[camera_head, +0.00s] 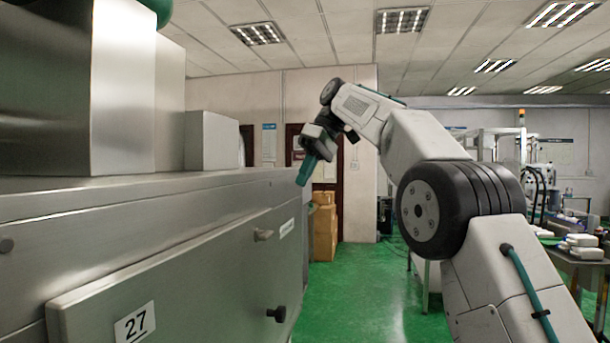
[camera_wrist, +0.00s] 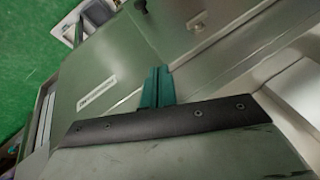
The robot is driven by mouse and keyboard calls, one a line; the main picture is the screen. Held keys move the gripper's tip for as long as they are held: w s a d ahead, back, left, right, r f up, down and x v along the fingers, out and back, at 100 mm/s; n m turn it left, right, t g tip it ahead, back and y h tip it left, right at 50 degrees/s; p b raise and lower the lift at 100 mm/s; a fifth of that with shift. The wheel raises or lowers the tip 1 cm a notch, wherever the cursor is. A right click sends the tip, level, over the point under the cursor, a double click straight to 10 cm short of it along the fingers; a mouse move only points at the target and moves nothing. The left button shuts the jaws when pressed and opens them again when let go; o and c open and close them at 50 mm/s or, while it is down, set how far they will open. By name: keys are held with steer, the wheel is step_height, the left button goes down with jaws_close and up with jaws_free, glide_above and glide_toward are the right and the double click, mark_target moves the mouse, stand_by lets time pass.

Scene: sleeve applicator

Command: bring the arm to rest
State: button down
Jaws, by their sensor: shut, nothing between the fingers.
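My arm reaches up and forward from the lower right in the head view, bent at its big black joint. My gripper (camera_head: 307,170) hangs at its end with teal fingers pointing down, just off the far end of the steel machine's top. In the wrist view the teal fingers (camera_wrist: 157,86) lie together, shut and empty, in front of the machine's side. I cannot tell the exact gap between the fingers and the machine.
The steel machine (camera_head: 200,250) with a door numbered 27 fills the left side. Cardboard boxes (camera_head: 323,230) stand by the back wall. A bench with white boxes (camera_head: 583,246) is at the right. Green floor (camera_head: 350,300) lies clear between.

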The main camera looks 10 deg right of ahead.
stand_by(0.5)
step_height(320, 180, down, 10)
steer(key=s+d+m+h, duration=0.1)
steer(key=s+d+m, duration=0.15)
steer(key=m, duration=0.25)
steer(key=s+d+f+m+h, duration=0.1)
steer(key=s+d+f, duration=0.2)
steer(key=s, duration=1)
steer(key=s+d+f+m+t+h, duration=0.1)
steer(key=s+d+f+m+h, duration=0.1)
steer(key=s+f, duration=0.8)
steer(key=s+d+f+m+t+h, duration=0.1)
steer(key=s+d+f, duration=0.3)
steer(key=s, duration=1.4)
step_height(320, 180, down, 2)
steer(key=shift+f+m, duration=0.25)
steer(key=shift+m, duration=0.25)
